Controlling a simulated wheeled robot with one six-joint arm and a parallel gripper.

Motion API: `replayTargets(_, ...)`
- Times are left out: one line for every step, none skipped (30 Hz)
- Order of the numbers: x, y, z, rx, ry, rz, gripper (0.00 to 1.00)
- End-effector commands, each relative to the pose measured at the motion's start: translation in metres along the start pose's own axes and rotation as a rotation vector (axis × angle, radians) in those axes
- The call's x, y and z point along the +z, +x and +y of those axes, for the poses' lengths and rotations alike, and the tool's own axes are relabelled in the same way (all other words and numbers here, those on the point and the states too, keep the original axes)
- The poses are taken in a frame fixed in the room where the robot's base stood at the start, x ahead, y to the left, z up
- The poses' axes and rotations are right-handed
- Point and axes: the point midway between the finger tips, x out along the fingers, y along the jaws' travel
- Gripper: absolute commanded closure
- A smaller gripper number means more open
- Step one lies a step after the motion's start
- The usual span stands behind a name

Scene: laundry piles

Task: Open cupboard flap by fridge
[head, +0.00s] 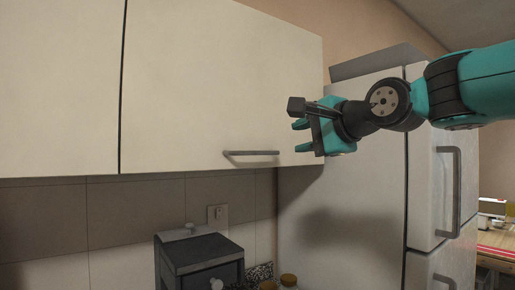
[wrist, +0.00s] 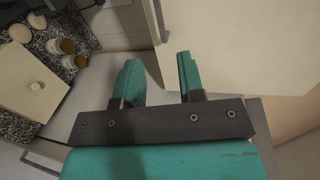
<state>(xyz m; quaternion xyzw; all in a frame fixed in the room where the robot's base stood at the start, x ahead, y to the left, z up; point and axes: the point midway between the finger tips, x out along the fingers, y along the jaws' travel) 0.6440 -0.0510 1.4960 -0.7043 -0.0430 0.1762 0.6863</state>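The cream cupboard flap (head: 220,80) hangs on the wall left of the white fridge (head: 355,200) and looks shut, flush with the cupboard front. Its grey bar handle (head: 250,153) runs level along the lower edge, near the right corner. My gripper (head: 300,136) is right of the handle, in front of the flap's right end, fingers pointing left. It is open and empty, apart from the handle. In the wrist view my gripper (wrist: 157,60) shows two spread teal fingers with a gap, the flap (wrist: 245,45) to the right, and what looks like the handle (wrist: 160,20) beyond the fingertips.
A second cupboard door (head: 60,85) adjoins on the left. Below stands a dark grey appliance (head: 200,262), with small jars (head: 288,280) beside it; jars (wrist: 62,50) also show in the wrist view. The fridge's front handles (head: 450,190) stick out.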

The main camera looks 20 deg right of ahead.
Motion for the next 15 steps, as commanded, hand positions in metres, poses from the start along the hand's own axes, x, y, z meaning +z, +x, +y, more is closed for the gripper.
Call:
replayTargets(0.001,0.009,0.0,0.006,0.0,-0.005,0.64)
replayTargets(0.002,0.015,0.0,0.006,-0.001,-0.006,0.64)
replayTargets(0.002,0.023,-0.001,0.008,-0.001,-0.006,0.64)
replayTargets(0.002,0.029,-0.001,0.008,0.0,-0.006,0.64)
replayTargets(0.002,0.037,-0.001,0.009,0.0,-0.005,0.64)
replayTargets(0.002,0.046,0.0,0.01,-0.001,-0.006,0.64)
replayTargets(0.002,0.053,-0.001,0.009,-0.002,-0.005,0.64)
replayTargets(0.002,0.06,-0.001,0.01,-0.002,-0.005,0.64)
replayTargets(0.002,0.069,-0.001,0.009,-0.002,-0.005,0.64)
replayTargets(0.002,0.076,0.0,0.01,-0.003,-0.004,0.64)
replayTargets(0.002,0.083,0.0,0.01,-0.003,-0.004,0.64)
replayTargets(0.001,0.092,-0.001,0.009,-0.003,-0.004,0.64)
replayTargets(0.002,0.099,-0.001,0.01,-0.003,-0.004,0.64)
replayTargets(0.002,0.106,0.0,0.01,-0.003,-0.004,0.64)
replayTargets(0.002,0.114,-0.001,0.009,-0.003,-0.003,0.64)
